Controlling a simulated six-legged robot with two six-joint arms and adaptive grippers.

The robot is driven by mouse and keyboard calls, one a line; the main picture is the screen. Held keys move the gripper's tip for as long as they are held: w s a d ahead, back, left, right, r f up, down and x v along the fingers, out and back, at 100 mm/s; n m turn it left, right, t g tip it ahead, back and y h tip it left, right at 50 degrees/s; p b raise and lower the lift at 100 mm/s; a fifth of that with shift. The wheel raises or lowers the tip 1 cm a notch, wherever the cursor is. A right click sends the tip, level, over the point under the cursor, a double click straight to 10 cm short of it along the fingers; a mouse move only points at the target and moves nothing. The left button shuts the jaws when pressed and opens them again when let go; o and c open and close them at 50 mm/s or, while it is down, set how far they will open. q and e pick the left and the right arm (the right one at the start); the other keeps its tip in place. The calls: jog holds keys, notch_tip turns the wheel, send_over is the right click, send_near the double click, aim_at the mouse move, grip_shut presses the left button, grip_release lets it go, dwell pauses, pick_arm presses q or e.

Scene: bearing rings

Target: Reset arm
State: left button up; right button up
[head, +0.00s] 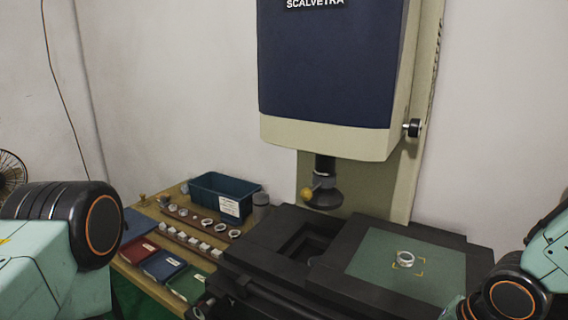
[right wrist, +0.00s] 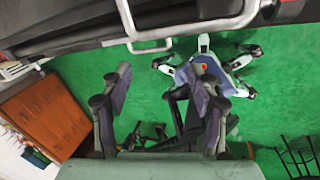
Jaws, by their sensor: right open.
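My right gripper (right wrist: 161,88) shows in the right wrist view with its two fingers spread wide and nothing between them. Green floor lies beyond the fingers. In the head view only links of my right arm (head: 512,298) show at the lower right edge, and the gripper itself is out of that picture. My left arm (head: 70,225) enters from the left, and its gripper is not in view. A metal bearing ring (head: 405,258) lies on the green plate (head: 375,272) of the measuring machine, within yellow corner marks.
The machine's dark blue head (head: 330,65) and its lens (head: 323,192) stand above the black stage (head: 290,285). On the wooden table are a blue bin (head: 208,197), racks of rings (head: 207,224) and red, blue and green trays (head: 163,264). A wooden cabinet (right wrist: 45,117) stands at left in the wrist view.

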jog(key=s+f+m+g+h+b, duration=0.1)
jog(key=s+f+m+b, duration=0.3)
jog(key=s+f+m, duration=0.6)
jog(key=s+a+f+m+g+h+b, duration=0.1)
jog(key=s+f+m+b, duration=0.3)
jog(key=s+f+m, duration=0.6)
notch_tip(320, 180, down, 7)
jog(key=m, duration=0.7)
jog(key=shift+s+f+m, duration=0.2)
jog(key=shift+s+m, duration=0.1)
jog(key=shift+s, duration=0.1)
